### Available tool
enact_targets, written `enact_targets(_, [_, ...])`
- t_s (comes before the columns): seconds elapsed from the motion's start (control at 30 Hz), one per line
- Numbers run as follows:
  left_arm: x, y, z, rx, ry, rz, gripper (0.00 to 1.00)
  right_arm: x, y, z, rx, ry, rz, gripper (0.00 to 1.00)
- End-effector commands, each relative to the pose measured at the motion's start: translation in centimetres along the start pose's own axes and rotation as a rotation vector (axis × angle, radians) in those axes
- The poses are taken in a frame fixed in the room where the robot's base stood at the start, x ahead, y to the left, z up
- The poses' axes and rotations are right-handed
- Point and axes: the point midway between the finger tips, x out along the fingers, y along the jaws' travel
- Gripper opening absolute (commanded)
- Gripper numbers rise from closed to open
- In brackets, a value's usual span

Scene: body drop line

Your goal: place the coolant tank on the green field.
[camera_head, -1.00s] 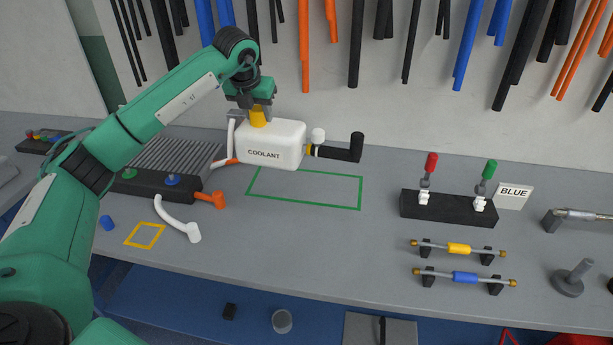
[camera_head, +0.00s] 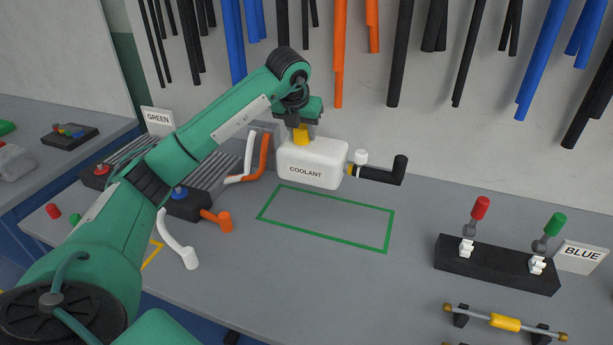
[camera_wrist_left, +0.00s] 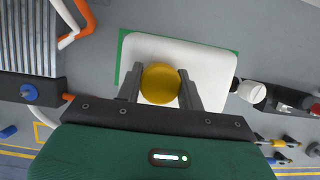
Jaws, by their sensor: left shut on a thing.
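The white coolant tank (camera_head: 312,168), lettered COOLANT, has a yellow cap (camera_head: 301,137), a white side cap and a black elbow hose at its right. My left gripper (camera_head: 301,130) is shut on the yellow cap and holds the tank upright. In the left wrist view the two fingers (camera_wrist_left: 160,88) are on either side of the yellow cap (camera_wrist_left: 160,83), above the white tank (camera_wrist_left: 205,70). The green field (camera_head: 325,236) is a green outline on the grey bench. In the head view the tank is at its back edge; I cannot tell the height. My right gripper is out of view.
A black block (camera_head: 497,265) with a red and a green knob stands right, by a BLUE sign (camera_head: 581,256). A white elbow pipe (camera_head: 178,243) and an orange one (camera_head: 219,220) lie left. A ribbed grey radiator (camera_head: 215,172) is behind my arm. Hoses hang behind.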

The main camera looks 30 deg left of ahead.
Motion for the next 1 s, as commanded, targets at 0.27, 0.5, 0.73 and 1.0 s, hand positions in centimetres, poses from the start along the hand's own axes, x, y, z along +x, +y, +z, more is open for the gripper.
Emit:
enact_targets(0.27, [5.7,0.0,-2.4,0.0,0.002,0.0,0.0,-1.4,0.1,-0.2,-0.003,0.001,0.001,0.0])
enact_targets(0.5, [8.4,0.0,-3.4,-0.001,-0.002,-0.002,0.0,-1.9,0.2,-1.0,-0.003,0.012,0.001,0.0])
enact_targets(0.73, [10.3,-0.1,-4.3,0.0,0.0,-0.002,0.0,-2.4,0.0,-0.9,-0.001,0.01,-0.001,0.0])
enact_targets(1.0, [12.5,-0.1,-5.1,0.0,-0.004,-0.003,0.0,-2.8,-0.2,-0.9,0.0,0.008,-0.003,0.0])
